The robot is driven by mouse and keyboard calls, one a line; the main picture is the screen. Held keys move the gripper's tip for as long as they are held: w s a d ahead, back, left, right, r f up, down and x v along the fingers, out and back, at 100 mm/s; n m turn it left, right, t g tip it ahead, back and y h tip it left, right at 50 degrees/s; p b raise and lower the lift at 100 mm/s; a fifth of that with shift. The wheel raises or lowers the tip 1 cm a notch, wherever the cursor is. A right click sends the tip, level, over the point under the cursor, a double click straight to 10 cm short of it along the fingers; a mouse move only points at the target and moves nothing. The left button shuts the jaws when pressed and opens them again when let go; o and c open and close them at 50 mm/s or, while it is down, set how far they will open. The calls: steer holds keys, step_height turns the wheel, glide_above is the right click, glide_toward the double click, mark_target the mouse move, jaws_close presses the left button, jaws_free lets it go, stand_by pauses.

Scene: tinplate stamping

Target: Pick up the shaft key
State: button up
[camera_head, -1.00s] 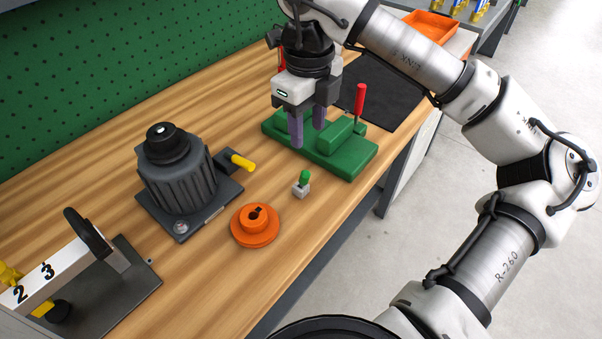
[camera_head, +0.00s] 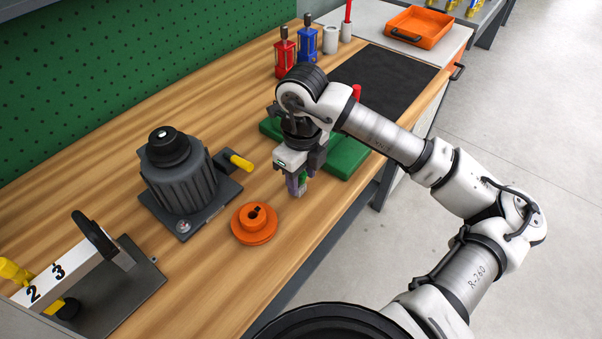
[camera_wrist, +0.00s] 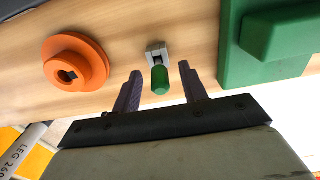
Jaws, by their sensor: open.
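What I take to be the shaft key is a small piece with a green cylindrical top (camera_wrist: 160,80) at a small grey block (camera_wrist: 157,52) on the wooden bench. In the head view, a bit of its green (camera_head: 303,177) shows between my fingers. My gripper (camera_head: 297,189) is low over the bench, with its purple-grey fingers open. In the wrist view, my gripper (camera_wrist: 160,71) has one finger on each side of the green top, with gaps on both sides. The fingers hide most of the grey block in the head view.
An orange hub (camera_head: 254,223) with a keyed bore lies close by on the bench. A dark ribbed motor (camera_head: 180,175) stands left of it. A green fixture (camera_head: 345,157) is just behind my gripper. The bench is clear toward its front edge.

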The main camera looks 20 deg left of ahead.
steer(key=shift+f, duration=0.15)
jaws_close()
step_height(320, 180, up, 9)
steer(key=shift+r+b, duration=0.15)
steer(key=shift+b, duration=1.05)
steer(key=shift+w+a+f+g+h+b, duration=0.15)
steer(key=shift+f+h+b, duration=0.2)
steer(key=shift+f+b, duration=0.8)
steer(key=shift+s+a+f+g+h+b, duration=0.15)
steer(key=shift+f+h+b, duration=0.4)
steer(key=shift+f, duration=0.95)
steer(key=shift+w+a+f+g+h+b, duration=0.1)
steer(key=shift+w+a+f+h+b, duration=0.1)
steer(key=shift+f+b, duration=1)
steer(key=shift+f, duration=0.15)
steer(key=shift+f+b, duration=0.4)
steer(key=shift+f, duration=0.2)
